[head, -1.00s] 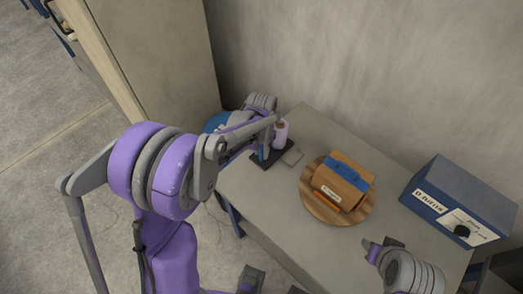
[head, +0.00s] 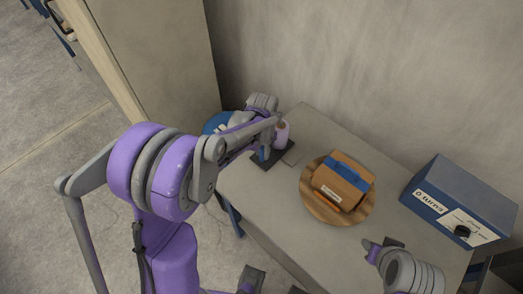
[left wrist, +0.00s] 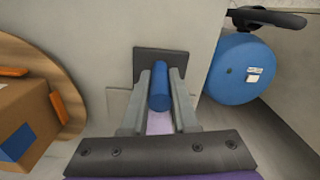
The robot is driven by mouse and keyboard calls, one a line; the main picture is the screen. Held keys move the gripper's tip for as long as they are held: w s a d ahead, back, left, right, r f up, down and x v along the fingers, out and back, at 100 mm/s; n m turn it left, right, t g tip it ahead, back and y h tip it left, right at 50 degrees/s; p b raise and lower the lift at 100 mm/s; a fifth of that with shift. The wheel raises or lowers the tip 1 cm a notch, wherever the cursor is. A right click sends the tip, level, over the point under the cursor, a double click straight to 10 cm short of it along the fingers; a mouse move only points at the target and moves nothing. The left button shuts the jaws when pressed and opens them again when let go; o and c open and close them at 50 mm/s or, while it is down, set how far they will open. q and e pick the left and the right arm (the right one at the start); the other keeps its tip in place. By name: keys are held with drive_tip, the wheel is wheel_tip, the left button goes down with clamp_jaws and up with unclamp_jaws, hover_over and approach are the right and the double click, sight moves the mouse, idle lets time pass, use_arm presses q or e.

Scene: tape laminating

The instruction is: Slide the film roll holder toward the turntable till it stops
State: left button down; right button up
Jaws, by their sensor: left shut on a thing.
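The film roll holder has a dark flat base (head: 270,160) on the table, with a pale lavender film roll (head: 282,133) standing on it. The left gripper (head: 266,146) is shut on the holder's blue upright handle (left wrist: 160,86); the dark base also shows in the left wrist view (left wrist: 160,57). The round wooden turntable (head: 313,205) stands to the right, apart from the holder. A brown box (head: 338,187) with a blue band sits on it. The right gripper (head: 381,244) is over the table's front right, away from these things; its jaw opening is unclear.
A blue counter box (head: 460,200) with a black knob stands at the table's right. A blue round object (left wrist: 240,68) with a dark handle is behind the left gripper. A tall cabinet (head: 155,60) is at the left. The table between holder and turntable looks clear.

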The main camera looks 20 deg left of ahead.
use_arm(q)
drive_tip(key=s+d, duration=0.1)
drive_tip(key=d, duration=0.4)
drive_tip(key=s+d+b, duration=0.1)
drive_tip(key=d, duration=0.2)
drive_tip(key=shift+s, duration=0.35)
drive_tip(key=c, duration=0.7)
unclamp_jaws()
drive_tip(key=shift+s+d, duration=0.1)
drive_tip(key=shift+d, duration=0.05)
drive_tip(key=shift+r, duration=0.15)
wheel_tip(320, 180, up, 11)
drive_tip(key=shift+f+p, duration=0.2)
drive_tip(key=shift+p, duration=0.25)
